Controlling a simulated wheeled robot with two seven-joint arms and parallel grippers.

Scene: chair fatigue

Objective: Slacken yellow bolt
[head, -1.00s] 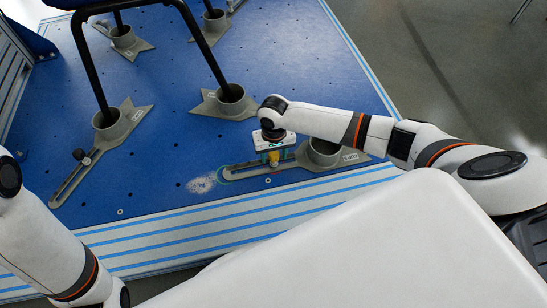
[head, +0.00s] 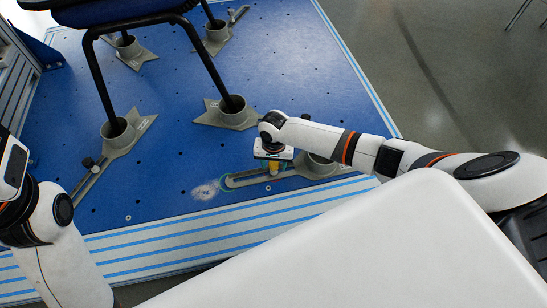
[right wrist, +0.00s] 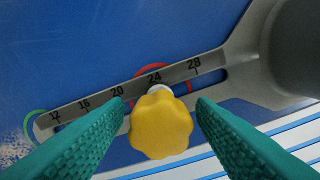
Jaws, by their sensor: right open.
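The yellow bolt (right wrist: 160,124) is a lobed knob on a slotted grey bracket (right wrist: 90,108) marked with a number scale. In the right wrist view it stands near the 24 mark, inside a red ring. The knob also shows in the head view (head: 274,169), partly hidden under my right gripper (head: 273,160). In the right wrist view, my right gripper (right wrist: 160,104) is open, its green ribbed fingers on either side of the knob with gaps between. My left arm is at the left edge of the head view; its fingers are not seen.
A blue platform (head: 160,165) with small holes carries several grey foot sockets, and black chair legs (head: 102,85) stand in some. A dark knob (head: 89,163) sits on the left bracket. A green ring (right wrist: 36,124) marks the bracket end near 12. A whitish worn patch (head: 207,189) lies beside it.

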